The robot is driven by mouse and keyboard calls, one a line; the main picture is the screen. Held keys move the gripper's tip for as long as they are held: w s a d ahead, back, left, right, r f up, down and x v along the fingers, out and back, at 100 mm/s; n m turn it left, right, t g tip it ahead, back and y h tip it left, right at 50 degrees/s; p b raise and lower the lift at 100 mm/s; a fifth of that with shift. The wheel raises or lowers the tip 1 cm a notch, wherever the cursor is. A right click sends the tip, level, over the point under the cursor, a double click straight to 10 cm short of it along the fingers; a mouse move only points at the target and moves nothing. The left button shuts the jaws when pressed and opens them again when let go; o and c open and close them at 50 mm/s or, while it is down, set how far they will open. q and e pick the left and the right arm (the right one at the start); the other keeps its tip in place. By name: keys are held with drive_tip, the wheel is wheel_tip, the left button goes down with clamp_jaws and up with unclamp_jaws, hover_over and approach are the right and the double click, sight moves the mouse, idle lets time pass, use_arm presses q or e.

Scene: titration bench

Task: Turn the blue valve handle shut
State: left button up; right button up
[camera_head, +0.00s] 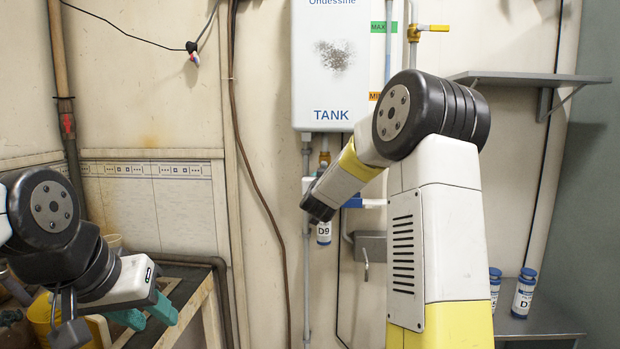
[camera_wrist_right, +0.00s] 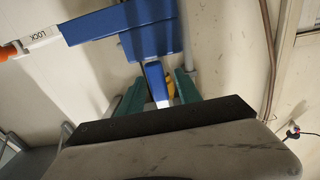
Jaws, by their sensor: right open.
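In the right wrist view, a blue valve body (camera_wrist_right: 152,40) carries a long blue handle (camera_wrist_right: 100,22) reaching left to a white band marked LOCK and an orange tip. My right gripper (camera_wrist_right: 158,88) is open, its two teal fingers apart on either side of a short blue-and-white piece (camera_wrist_right: 157,82) below the valve body; I cannot tell whether they touch it. In the head view, part of the blue handle (camera_head: 352,202) shows under the tank, beside my right wrist, which hides the right fingers. My left gripper (camera_head: 146,314) is at lower left, teal fingers apart and empty.
The white tank (camera_head: 330,60) hangs on the wall above my right wrist. A small shelf (camera_head: 530,78) is at upper right, and labelled bottles (camera_head: 523,293) stand at lower right. A bench (camera_head: 190,290) is at left.

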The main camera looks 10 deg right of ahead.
drive_tip(key=shift+x, duration=0.95)
clamp_jaws()
idle(0.7)
